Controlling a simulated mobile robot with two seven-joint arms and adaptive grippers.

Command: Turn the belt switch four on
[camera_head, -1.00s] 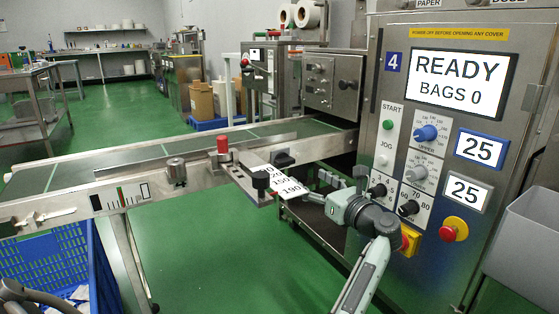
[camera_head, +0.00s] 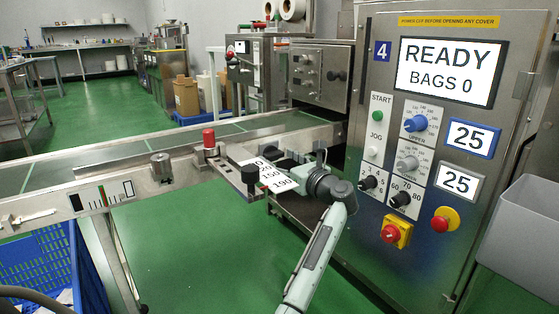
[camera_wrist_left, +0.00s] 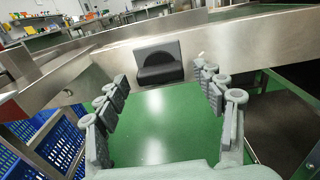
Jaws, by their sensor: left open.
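The belt switch, a black rocker with a rounded face, shows in the left wrist view (camera_wrist_left: 160,60) on the steel side rail of the conveyor (camera_wrist_left: 235,38). My left gripper (camera_wrist_left: 155,82) is open, with its grey fingers to either side of the switch and apart from it. In the head view my left gripper (camera_head: 285,157) is at the rail, beside the machine marked 4 (camera_head: 383,51), and mostly hides the switch. I cannot tell the switch's position. The machine's screen (camera_head: 446,71) reads READY, BAGS 0. My right gripper is not in view.
A white scale plate (camera_head: 272,176) and a black knob (camera_head: 250,174) sit just left of my left gripper. A red-topped post (camera_head: 209,139) stands on the rail. A blue crate (camera_head: 35,262) stands lower left.

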